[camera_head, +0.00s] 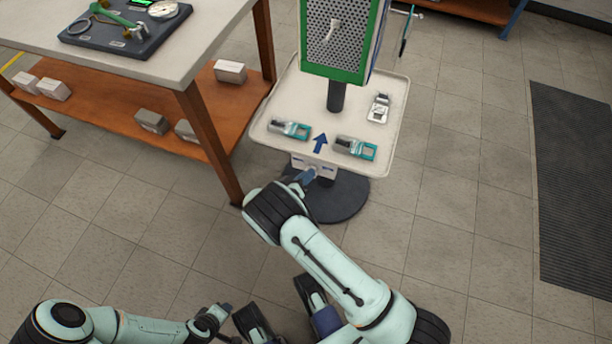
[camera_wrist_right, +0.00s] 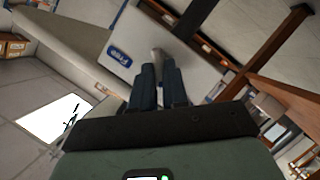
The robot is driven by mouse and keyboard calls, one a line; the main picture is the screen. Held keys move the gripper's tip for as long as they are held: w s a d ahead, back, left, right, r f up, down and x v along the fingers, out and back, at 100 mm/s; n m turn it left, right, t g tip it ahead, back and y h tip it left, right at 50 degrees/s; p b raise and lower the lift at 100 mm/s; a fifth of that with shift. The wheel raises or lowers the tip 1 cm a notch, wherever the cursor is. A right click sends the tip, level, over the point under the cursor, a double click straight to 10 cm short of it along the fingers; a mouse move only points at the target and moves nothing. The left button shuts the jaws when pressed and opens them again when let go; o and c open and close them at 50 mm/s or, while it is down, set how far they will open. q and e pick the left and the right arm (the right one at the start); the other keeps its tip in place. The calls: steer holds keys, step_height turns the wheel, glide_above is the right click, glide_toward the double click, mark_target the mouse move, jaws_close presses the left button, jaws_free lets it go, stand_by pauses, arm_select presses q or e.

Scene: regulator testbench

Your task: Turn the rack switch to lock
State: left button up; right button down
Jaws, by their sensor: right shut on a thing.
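The rack is a stand with a pale tray (camera_head: 276,104) and a white switch plate (camera_head: 327,167) on the tray's front edge. In the right wrist view the plate (camera_wrist_right: 128,28) carries a blue label (camera_wrist_right: 118,52) reading "Free". A small pale switch handle (camera_wrist_right: 157,55) shows beside the label. My right gripper (camera_head: 308,175) reaches the plate from the front, and its dark fingers (camera_wrist_right: 158,76) are closed around the handle. The handle's base is partly hidden by the fingers.
A workbench (camera_head: 205,40) with an orange lower shelf stands left of the rack. The tray holds several small devices (camera_head: 356,147) and a green-framed panel (camera_head: 338,66). The round dark base (camera_head: 345,205) is below. Open floor lies right, with a dark mat (camera_head: 570,180).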

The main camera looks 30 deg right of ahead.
steer(key=shift+f, duration=0.1)
stand_by(0.3)
steer(key=c, duration=1.1)
jaws_free()
steer(key=shift+c, duration=0.2)
steer(key=shift+a, duration=0.1)
arm_select(q)
steer(key=shift+g+h, duration=0.3)
steer(key=shift+g, duration=0.2)
steer(key=s, duration=0.1)
steer(key=s+d+r+p, duration=0.1)
steer(key=s+r+p, duration=0.1)
steer(key=shift+d+r, duration=0.1)
steer(key=shift+d, duration=0.2)
arm_select(e)
steer(key=v, duration=1.3)
steer(key=shift+s, duration=0.1)
